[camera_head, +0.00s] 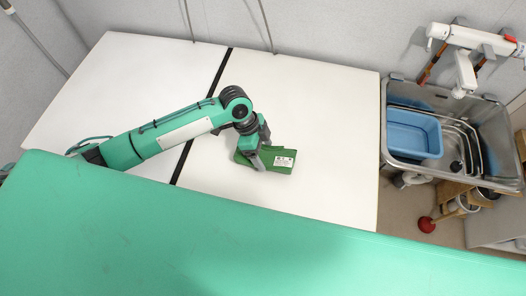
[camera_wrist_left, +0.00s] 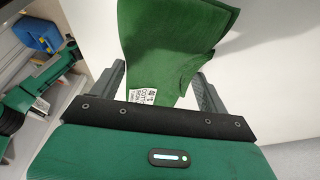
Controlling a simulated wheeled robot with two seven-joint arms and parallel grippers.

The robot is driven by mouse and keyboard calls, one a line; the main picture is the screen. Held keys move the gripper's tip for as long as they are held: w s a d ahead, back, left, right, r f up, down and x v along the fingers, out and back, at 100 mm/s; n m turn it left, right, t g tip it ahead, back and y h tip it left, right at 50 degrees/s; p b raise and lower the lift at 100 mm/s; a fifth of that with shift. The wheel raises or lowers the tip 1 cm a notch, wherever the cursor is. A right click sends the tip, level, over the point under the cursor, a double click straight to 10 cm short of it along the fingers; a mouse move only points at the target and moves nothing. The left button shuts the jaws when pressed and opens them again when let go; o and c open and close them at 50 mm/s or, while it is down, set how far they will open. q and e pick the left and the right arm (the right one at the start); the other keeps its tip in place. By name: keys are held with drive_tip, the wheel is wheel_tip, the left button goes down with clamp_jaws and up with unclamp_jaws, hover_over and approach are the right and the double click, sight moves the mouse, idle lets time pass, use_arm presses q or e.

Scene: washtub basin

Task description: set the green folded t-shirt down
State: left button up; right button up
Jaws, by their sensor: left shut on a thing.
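The green folded t-shirt (camera_head: 282,154) is at the middle of the white table (camera_head: 310,95), with a white label on its near right part. It also fills the upper middle of the left wrist view (camera_wrist_left: 175,40), its label close to the gripper. My left gripper (camera_head: 260,160) is over the shirt's left part, pointing down, and is shut on it. In the left wrist view its two fingers (camera_wrist_left: 160,92) stand on either side of the shirt. I cannot tell whether the shirt touches the table or is slightly above it. My right gripper is out of view.
A red plunger (camera_head: 426,224) is on the floor. The table around the shirt is clear.

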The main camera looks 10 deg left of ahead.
use_arm(q)
wheel_tip(320, 180, down, 2)
drive_tip(key=shift+f, duration=0.1)
drive_tip(key=shift+f, duration=0.1)
drive_tip(key=o, duration=1.1)
drive_tip(key=shift+c, duration=0.2)
